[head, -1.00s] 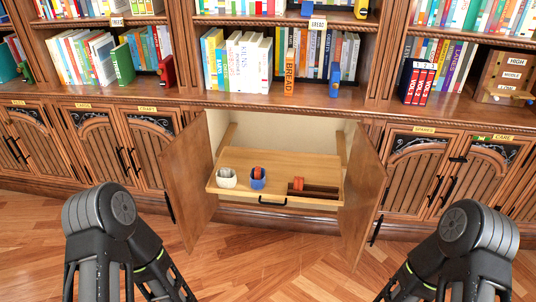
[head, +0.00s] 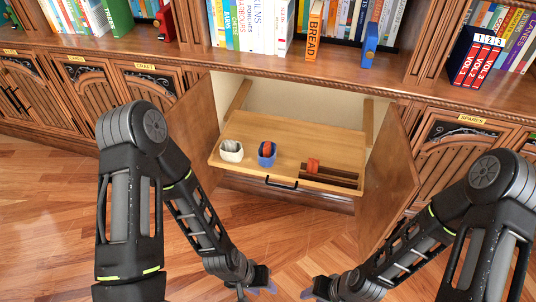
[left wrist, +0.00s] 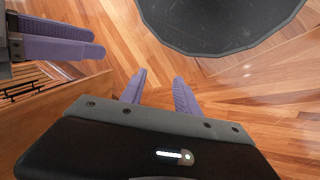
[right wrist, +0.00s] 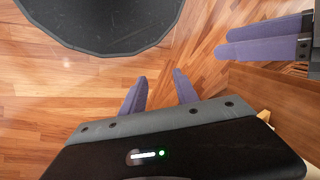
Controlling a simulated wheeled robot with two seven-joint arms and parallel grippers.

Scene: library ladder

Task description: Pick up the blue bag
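The blue bag (head: 267,158) is a small open pouch with a red-orange thing in its mouth. It stands upright on the pulled-out wooden drawer (head: 300,140) in the open cabinet. A white-grey bag (head: 231,155) stands to its left, apart from it. My left gripper (head: 257,291) is low over the floor, in front of and below the drawer; its purple fingers are apart and empty in the left wrist view (left wrist: 160,76). My right gripper (head: 308,293) is close beside it, fingers also apart and empty in the right wrist view (right wrist: 158,76). Neither wrist view shows the bag.
Open cabinet doors flank the drawer on the left (head: 193,135) and right (head: 388,190). A black handle (head: 282,184) is on the drawer front. A dark slotted rack (head: 330,175) with a red-orange piece is at its right. Bookshelves stand above; wooden floor lies in front.

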